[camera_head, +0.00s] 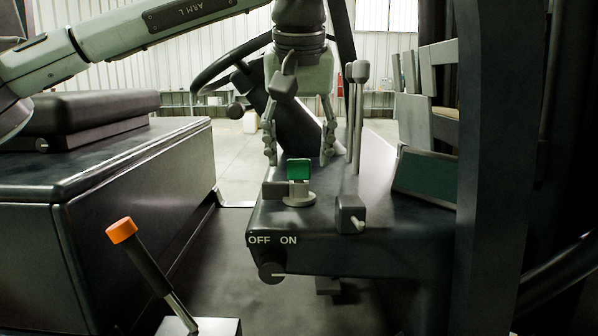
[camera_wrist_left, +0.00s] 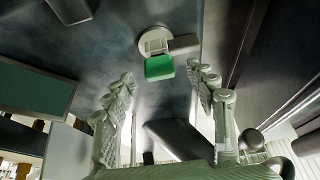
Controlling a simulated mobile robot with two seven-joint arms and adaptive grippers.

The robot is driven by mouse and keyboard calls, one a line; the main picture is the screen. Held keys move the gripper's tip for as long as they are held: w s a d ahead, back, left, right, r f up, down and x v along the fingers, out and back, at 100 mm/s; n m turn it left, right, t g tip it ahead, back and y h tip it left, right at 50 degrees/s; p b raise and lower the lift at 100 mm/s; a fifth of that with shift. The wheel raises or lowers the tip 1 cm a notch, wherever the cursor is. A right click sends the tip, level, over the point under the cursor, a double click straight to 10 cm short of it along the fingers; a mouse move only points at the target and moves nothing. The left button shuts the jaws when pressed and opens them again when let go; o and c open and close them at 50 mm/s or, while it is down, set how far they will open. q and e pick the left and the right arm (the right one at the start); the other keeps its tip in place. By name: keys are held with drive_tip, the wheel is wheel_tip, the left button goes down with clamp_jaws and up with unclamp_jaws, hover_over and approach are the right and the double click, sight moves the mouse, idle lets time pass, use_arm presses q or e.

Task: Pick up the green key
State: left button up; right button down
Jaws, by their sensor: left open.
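The green key (camera_head: 299,169) stands upright in a light round base on the dark console, near its front left corner. In the left wrist view the green key (camera_wrist_left: 159,67) shows ahead of the fingertips, between their lines. My left gripper (camera_head: 299,160) hangs down from above with its fingers spread to either side, a little above and behind the key. Its open fingers also frame the lower part of the left wrist view (camera_wrist_left: 166,84). Nothing is between them, and the key appears apart from both fingers. My right gripper is not seen.
A small dark switch block (camera_head: 350,214) sits right of the key, and tall levers (camera_head: 356,115) rise behind it. The steering wheel (camera_head: 232,66) is behind left. An orange-topped lever (camera_head: 122,231) stands front left, beside the seat box (camera_head: 130,170). A dark post (camera_head: 497,170) stands right.

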sight(299, 178)
use_arm(q)
drive_tip(key=x, duration=0.2)
drive_tip(key=shift+w+f, duration=0.2)
drive_tip(key=shift+c, duration=0.6)
drive_tip(key=c, duration=1)
drive_tip(key=shift+o, duration=0.2)
drive_tip(key=shift+r, duration=0.1)
